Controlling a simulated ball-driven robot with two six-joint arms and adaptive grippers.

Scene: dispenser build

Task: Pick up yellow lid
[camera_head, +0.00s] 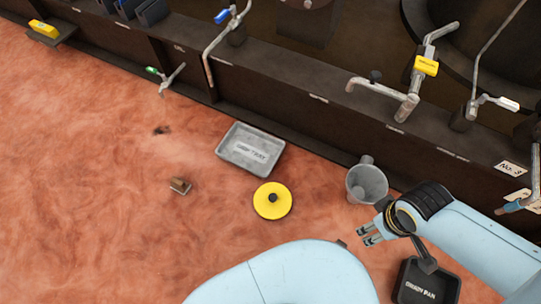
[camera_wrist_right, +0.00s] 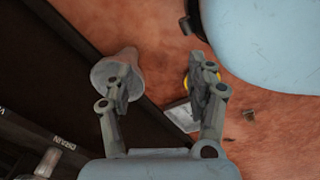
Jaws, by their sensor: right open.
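The yellow lid (camera_head: 265,208), a round disc with a dark knob at its middle, lies flat on the reddish surface in the head view. In the right wrist view only a yellow edge of it (camera_wrist_right: 187,84) shows, mostly hidden behind a finger. My right gripper (camera_head: 368,236) is open and empty, to the right of the lid and apart from it, close to the grey metal cup. Its two fingers (camera_wrist_right: 160,85) also show spread in the right wrist view. My left gripper is not in view.
A grey metal cup (camera_head: 367,184) stands between the gripper and the dark ledge. A grey tray (camera_head: 232,158) lies behind the lid, a small brown block (camera_head: 180,186) to its left. A black pan (camera_head: 410,289) is at lower right. Taps line the ledge. The left surface is mostly clear.

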